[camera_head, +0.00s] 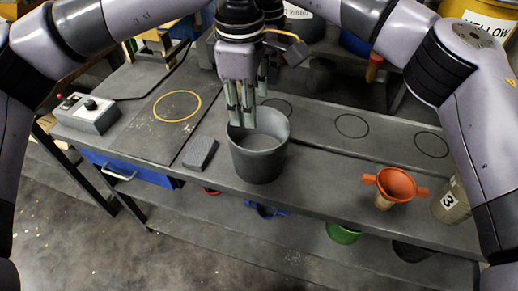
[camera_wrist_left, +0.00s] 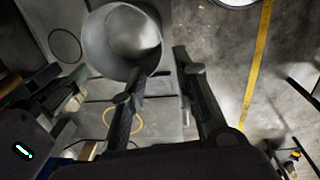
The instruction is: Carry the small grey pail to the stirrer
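The small grey pail (camera_head: 259,158) stands upright at the front edge of the grey workbench, and its open mouth shows in the left wrist view (camera_wrist_left: 97,45). My left gripper (camera_head: 241,123) points down at the pail's left rim. In the left wrist view its two fingers (camera_wrist_left: 166,57) are apart, one overlapping the pail's edge and the other beyond it; I cannot tell whether they touch it. My right gripper is mostly hidden behind the left one in the head view; part of it shows in the left wrist view (camera_wrist_left: 62,100). I cannot identify the stirrer for certain.
A grey block (camera_head: 200,153) lies just left of the pail. A control box (camera_head: 88,113) with knobs sits at the bench's left. An orange funnel (camera_head: 396,186) and a container marked 3 (camera_head: 452,203) stand at right. Ringed spots on the bench are clear.

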